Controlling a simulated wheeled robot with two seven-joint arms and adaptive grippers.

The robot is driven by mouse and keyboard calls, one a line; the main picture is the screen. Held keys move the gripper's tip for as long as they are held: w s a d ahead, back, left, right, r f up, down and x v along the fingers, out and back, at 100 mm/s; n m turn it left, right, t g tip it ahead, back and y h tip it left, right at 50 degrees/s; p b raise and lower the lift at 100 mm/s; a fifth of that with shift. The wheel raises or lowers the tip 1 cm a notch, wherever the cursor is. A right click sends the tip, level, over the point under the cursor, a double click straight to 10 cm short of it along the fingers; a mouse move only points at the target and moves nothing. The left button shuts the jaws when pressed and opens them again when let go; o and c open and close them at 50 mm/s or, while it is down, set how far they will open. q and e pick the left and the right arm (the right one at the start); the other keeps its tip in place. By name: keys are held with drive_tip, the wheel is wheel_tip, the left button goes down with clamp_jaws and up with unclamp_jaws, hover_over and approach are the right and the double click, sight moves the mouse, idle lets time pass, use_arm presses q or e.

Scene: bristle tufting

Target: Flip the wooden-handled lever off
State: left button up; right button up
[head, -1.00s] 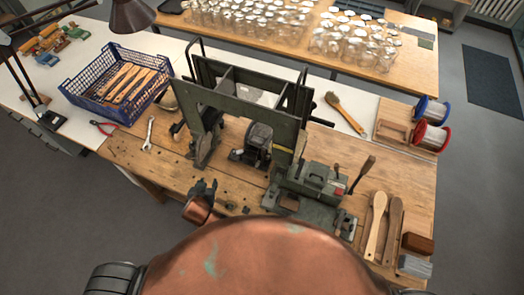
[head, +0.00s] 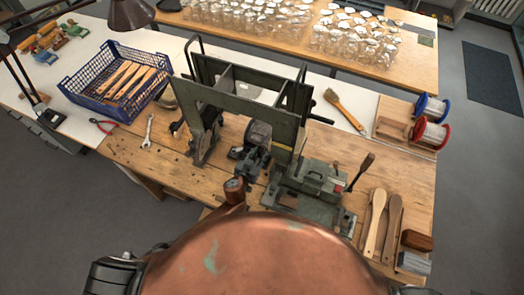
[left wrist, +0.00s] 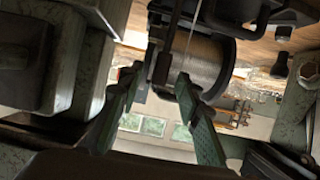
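The wooden-handled lever (head: 361,172) rises from the right side of the green machine (head: 312,185) in the head view, its handle tilted up to the right. It is well to the right of my left gripper (head: 245,158). A dark cylinder (left wrist: 198,65) shows beyond the fingertips. I cannot identify the lever in the wrist view. My right gripper is not in view.
A tall green metal frame (head: 240,105) stands between the left gripper and the bench's back. Wooden brush bodies (head: 376,222) lie right of the machine. A blue crate (head: 118,82) and a wrench (head: 148,130) are at left. The bench's front left is mostly clear.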

use_arm(q)
drive_tip(key=shift+x, duration=1.1)
drive_tip(key=shift+c, duration=0.7)
clamp_jaws()
